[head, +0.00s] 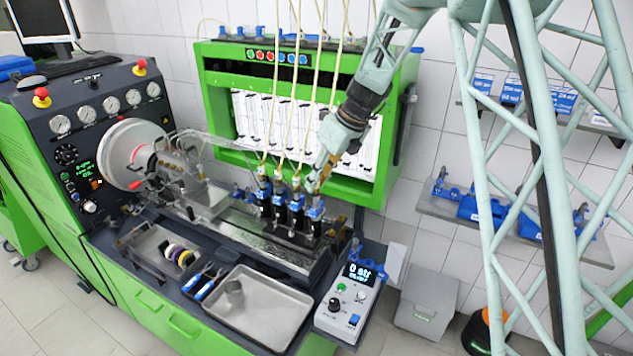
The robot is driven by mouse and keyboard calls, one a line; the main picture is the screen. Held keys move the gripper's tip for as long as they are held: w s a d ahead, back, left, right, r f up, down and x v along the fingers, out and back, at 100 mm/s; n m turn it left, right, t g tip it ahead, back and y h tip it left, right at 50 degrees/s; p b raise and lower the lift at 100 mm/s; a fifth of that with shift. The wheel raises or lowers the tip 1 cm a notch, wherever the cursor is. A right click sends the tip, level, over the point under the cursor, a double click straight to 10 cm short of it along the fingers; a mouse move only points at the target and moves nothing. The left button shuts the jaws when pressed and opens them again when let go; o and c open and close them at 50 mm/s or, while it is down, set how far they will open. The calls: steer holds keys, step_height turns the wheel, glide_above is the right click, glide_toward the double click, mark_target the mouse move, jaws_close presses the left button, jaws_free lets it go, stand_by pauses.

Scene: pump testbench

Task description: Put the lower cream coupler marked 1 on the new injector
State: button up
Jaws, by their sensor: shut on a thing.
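Several blue-and-black injectors stand upright in a row on the bench rail. Three to the left, such as the leftmost injector (263,198), each have a cream hose (274,120) running down to the top. My gripper (314,186) is over the rightmost injector (315,213) and is shut on a small cream coupler, mostly hidden by the fingers. I cannot tell whether the coupler touches the injector top. The mark 1 is too small to read.
A steel tray (262,312) with a metal cup (234,292) lies in front, beside pliers (208,284) and a tray (150,245) with coloured rings. A control box (348,300) stands at the front right. The green cabinet (215,90) is behind the injectors, with neighbouring hoses close to my gripper.

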steer(key=shift+f, duration=0.55)
stand_by(0.7)
steer(key=o, duration=0.6)
steer(key=shift+r, duration=0.15)
steer(key=shift+v, duration=5.45)
